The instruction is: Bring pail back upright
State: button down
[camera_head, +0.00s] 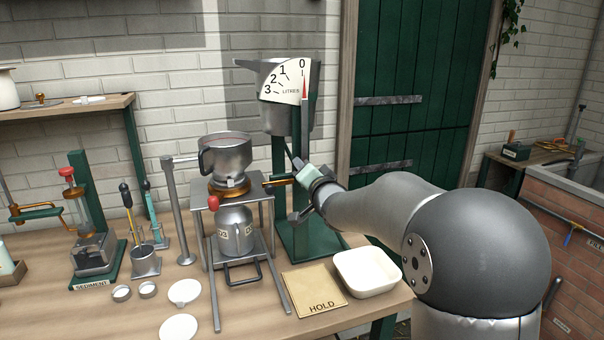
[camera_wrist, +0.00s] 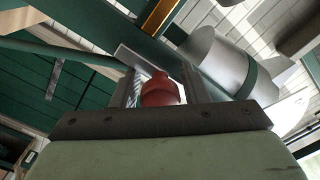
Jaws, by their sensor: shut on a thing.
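A grey metal pail (camera_head: 262,72) with a spout at its left hangs on a green stand (camera_head: 300,228) at the back of the bench, and looks about upright. A white litre dial (camera_head: 287,86) covers part of it; its red needle points up near 0. My gripper (camera_head: 298,176) is in front of the stand, below the pail. In the wrist view my gripper (camera_wrist: 160,88) is shut on a red knob (camera_wrist: 161,91); the head view hides this knob. A metal cylinder with a green band (camera_wrist: 222,62) beyond it seems to be the pail.
Left of the stand, a metal frame (camera_head: 245,190) holds a bowl (camera_head: 225,157) over a can (camera_head: 235,232), with a red-knobbed valve (camera_head: 214,202). A HOLD mat (camera_head: 313,290) and a white tray (camera_head: 367,272) lie in front. A sediment stand (camera_head: 95,250) is far left.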

jog(key=shift+a, duration=0.15)
jog(key=c, duration=1.1)
grip_release()
jog(key=shift+o, duration=0.2)
jog(key=b+v, duration=0.1)
jog(key=v, duration=1.6)
jog(key=shift+s+b, duration=0.25)
jog(key=shift+b, duration=0.15)
jog(key=s+d+f+n+g+h+p, duration=0.3)
jog(key=s+d+f+g+h, duration=0.15)
jog(key=s+f+g, duration=0.7)
jog(key=s+a+f+n+g+p, duration=0.1)
jog(key=s+f+n+g, duration=0.1)
jog(key=s, duration=0.6)
jog(key=s+a+f+n+g+p, duration=0.1)
jog(key=s+f+n+g, duration=0.1)
jog(key=s, duration=0.6)
notch_tip(320, 180, down, 2)
jog(key=shift+a+f+g+y, duration=0.1)
jog(key=shift+a+g+y, duration=0.2)
jog(key=shift+g, duration=0.55)
